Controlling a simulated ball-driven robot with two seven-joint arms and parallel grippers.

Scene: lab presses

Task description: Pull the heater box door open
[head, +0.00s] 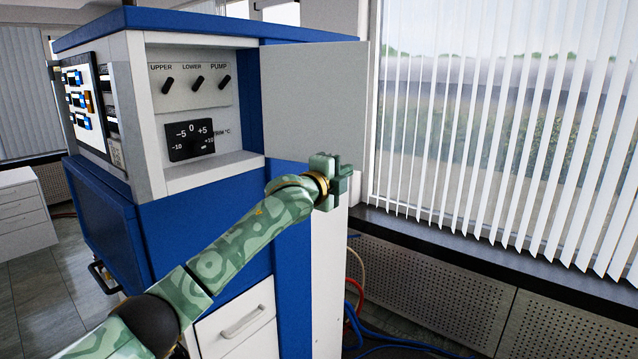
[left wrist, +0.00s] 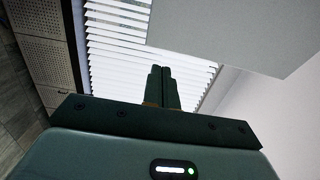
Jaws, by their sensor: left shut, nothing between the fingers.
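The heater box is a blue and white cabinet (head: 205,27) at the left and middle of the head view. Its door (head: 310,95), a plain pale panel, stands swung open to the right of the compartment, with UPPER, LOWER and PUMP knobs (head: 197,83) and a dial (head: 190,142) exposed. My left gripper (head: 338,178) is at the door's lower right edge in the head view, shut and empty. In the left wrist view its closed fingers (left wrist: 162,88) point up the picture, apart from a pale panel (left wrist: 235,30) that looks like the door. My right gripper is not in view.
A window with vertical blinds (head: 500,110) and a dark sill (head: 480,245) lie to the right, above perforated panels (head: 430,285). Blue and red hoses (head: 355,310) lie on the floor beside the cabinet. A white drawer (head: 240,320) is below, and white drawers (head: 22,210) stand far left.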

